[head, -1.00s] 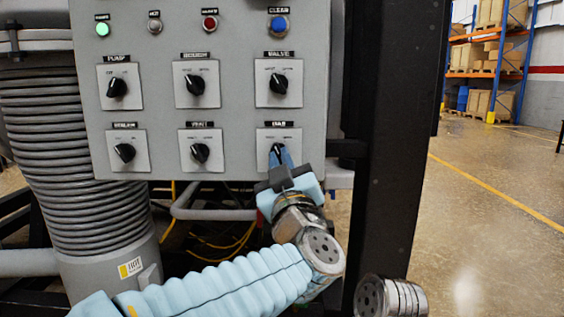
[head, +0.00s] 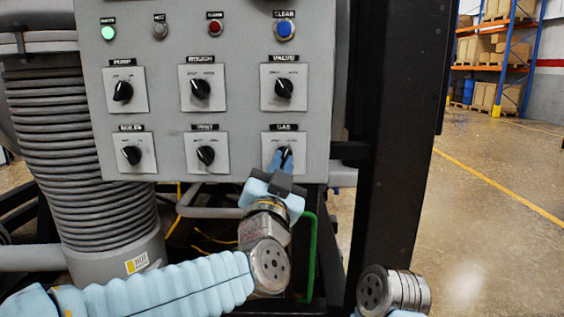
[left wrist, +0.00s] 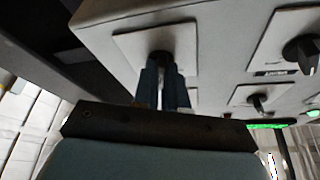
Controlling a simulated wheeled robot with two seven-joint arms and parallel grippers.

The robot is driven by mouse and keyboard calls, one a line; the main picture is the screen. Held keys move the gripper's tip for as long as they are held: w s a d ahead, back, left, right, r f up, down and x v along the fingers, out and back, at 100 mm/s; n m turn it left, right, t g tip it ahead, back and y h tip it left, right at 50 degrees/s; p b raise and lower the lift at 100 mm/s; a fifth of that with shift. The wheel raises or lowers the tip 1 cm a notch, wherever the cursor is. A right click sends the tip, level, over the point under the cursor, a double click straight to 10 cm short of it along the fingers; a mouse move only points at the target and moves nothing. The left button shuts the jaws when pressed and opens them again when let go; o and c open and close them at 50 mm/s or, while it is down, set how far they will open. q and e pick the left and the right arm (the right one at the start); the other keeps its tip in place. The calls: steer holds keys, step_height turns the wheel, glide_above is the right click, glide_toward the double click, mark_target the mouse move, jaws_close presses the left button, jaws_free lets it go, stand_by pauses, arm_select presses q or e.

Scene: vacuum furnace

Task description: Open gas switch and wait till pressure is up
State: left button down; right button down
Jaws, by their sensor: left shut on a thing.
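The gas switch (head: 287,152) is a black knob on a pale square plate under the label "GAS", at the lower right of the grey control panel (head: 232,112). My left gripper (head: 281,160) comes up from below, its blue fingertips shut on this knob and hiding part of it. In the left wrist view the blue fingers (left wrist: 161,85) reach the dark knob (left wrist: 158,61) on its plate. The knob seems tilted a little to the right; its exact setting is unclear. No pressure readout shows in the head view. My right gripper is out of view.
Other knobs, such as the valve knob (head: 284,88), sit above and left of the gas switch. The green lamp (head: 108,32) is lit. A black post (head: 395,150) stands right of the panel. A green pipe (head: 312,255) runs below. Open floor lies right.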

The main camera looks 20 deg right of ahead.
arm_select(q)
steer(key=shift+a+r+m, duration=0.15)
steer(key=shift+r+m, duration=0.1)
steer(key=shift+m, duration=0.45)
steer(key=shift+m+h, duration=0.3)
steer(key=shift+h, duration=0.1)
steer(key=c, duration=1.2)
jaws_free()
steer(key=shift+f+g, duration=0.15)
steer(key=shift+g, duration=0.15)
steer(key=shift+w+f, duration=0.1)
steer(key=b+v, duration=0.2)
steer(key=v, duration=1.1)
steer(key=shift+s+f, duration=0.1)
steer(key=shift+s, duration=0.25)
steer(key=shift+f, duration=0.1)
